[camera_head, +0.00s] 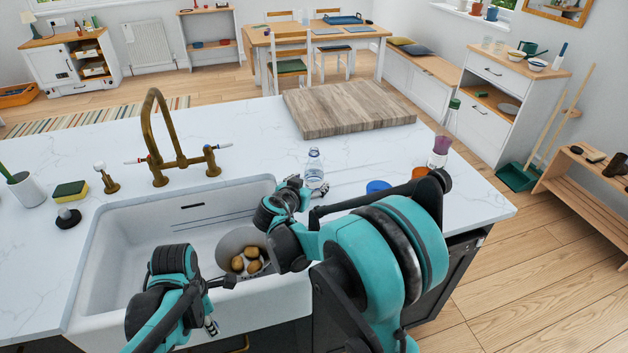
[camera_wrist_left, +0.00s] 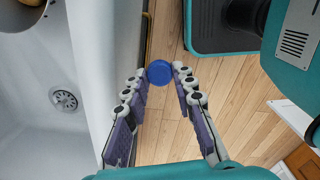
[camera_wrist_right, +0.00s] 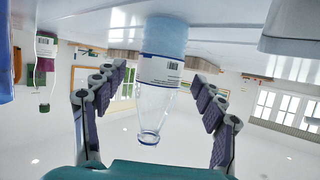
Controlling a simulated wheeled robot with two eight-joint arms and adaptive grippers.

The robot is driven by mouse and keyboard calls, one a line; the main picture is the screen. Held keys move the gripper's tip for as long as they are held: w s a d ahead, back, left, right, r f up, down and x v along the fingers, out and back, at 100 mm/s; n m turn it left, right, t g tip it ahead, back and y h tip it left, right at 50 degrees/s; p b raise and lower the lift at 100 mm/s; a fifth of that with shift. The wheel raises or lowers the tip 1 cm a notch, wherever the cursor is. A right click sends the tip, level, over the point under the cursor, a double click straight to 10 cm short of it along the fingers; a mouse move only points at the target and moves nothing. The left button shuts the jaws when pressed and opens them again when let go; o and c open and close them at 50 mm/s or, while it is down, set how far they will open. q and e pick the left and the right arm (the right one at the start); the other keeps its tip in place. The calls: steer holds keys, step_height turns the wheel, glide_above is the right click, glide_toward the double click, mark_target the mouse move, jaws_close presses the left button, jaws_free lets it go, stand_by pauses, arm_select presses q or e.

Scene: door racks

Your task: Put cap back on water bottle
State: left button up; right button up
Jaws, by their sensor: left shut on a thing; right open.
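A clear water bottle (camera_head: 314,172) with a white label stands upright and uncapped on the white counter, right of the sink. In the right wrist view, the bottle (camera_wrist_right: 160,85) lies between the spread fingers of my right gripper (camera_wrist_right: 157,75), its open neck towards the palm. The right gripper is open, and I cannot tell whether a finger touches the bottle. My left gripper (camera_wrist_left: 159,73) is shut on the round blue cap (camera_wrist_left: 160,71), held at the fingertips. In the left wrist view the cap is over the floor, beside the sink's front. The cap is hidden in the head view.
The white sink (camera_head: 100,270) holds a bowl with several brown potatoes (camera_head: 246,262). A brass tap (camera_head: 157,150) stands behind it. A blue item (camera_head: 378,187), an orange item (camera_head: 420,172) and a purple-topped container (camera_head: 440,147) stand right of the bottle. A wooden board (camera_head: 345,108) lies behind.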

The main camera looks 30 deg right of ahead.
mark_target(311, 181)
arm_select(q)
steer(key=shift+f+b, duration=0.6)
steer(key=shift+f, duration=0.3)
arm_select(e)
steer(key=x, duration=0.3)
steer(key=shift+w+d+f, duration=0.15)
steer(key=shift+d+f, duration=0.1)
arm_select(q)
steer(key=shift+r, duration=0.1)
arm_select(e)
steer(key=shift+r, duration=0.1)
steer(key=c, duration=1.3)
arm_select(q)
steer(key=shift+r, duration=0.1)
arm_select(e)
steer(key=shift+r, duration=0.2)
